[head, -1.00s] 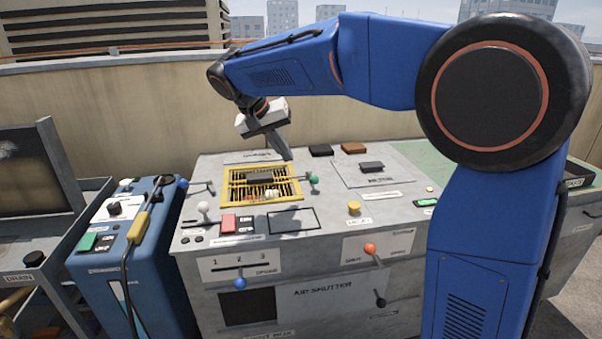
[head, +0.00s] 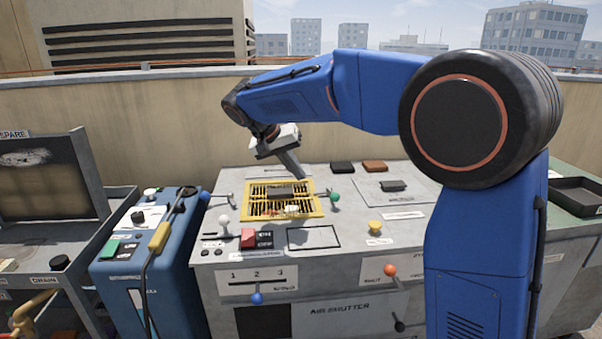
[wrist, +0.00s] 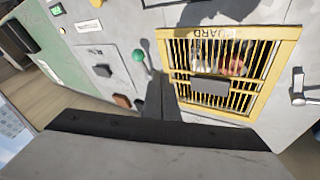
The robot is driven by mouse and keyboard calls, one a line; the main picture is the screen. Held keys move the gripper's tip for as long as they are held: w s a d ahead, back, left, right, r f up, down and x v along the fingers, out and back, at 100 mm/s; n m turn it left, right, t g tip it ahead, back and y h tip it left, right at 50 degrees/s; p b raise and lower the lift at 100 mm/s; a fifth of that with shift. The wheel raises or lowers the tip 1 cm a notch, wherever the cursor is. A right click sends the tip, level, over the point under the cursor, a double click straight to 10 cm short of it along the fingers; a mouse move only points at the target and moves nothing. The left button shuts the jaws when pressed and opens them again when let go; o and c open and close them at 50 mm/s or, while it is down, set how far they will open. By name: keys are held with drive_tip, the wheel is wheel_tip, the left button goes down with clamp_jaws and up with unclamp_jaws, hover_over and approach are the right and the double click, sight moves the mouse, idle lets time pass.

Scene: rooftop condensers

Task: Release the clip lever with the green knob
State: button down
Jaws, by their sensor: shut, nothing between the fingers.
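The green knob (head: 335,197) tops a clip lever at the right edge of the yellow guard (head: 246,214) on the grey bench. In the wrist view the green knob (wrist: 138,55) is left of the barred yellow guard (wrist: 262,112), which has a dark block on its bars. My gripper (head: 302,176) is shut and empty, tilted downward above the guard's far right corner. It is apart from the knob, up and left of it in the head view. In the wrist view its dark fingers (wrist: 161,95) show below the knob.
Another lever (head: 221,199) is at the guard's left. A white-knobbed lever (head: 223,221), red switch (head: 249,238) and yellow knob (head: 375,227) are in front. Dark and brown blocks (head: 375,166) lie behind. A blue cabinet (head: 150,255) stands left.

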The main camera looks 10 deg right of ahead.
drive_tip(key=x, duration=0.7)
drive_tip(key=shift+w+d+f, duration=0.1)
drive_tip(key=shift+d+f, duration=0.05)
drive_tip(key=shift+f, duration=0.1)
drive_tip(key=shift+s+d+f, duration=0.1)
drive_tip(key=shift+s+d, duration=0.05)
drive_tip(key=shift+d, duration=0.4)
drive_tip(key=shift+s+d+f, duration=0.1)
drive_tip(key=shift+s+d, duration=0.05)
drive_tip(key=shift+d, duration=0.4)
drive_tip(key=shift+s+d+f, duration=0.15)
drive_tip(key=shift+d, duration=0.6)
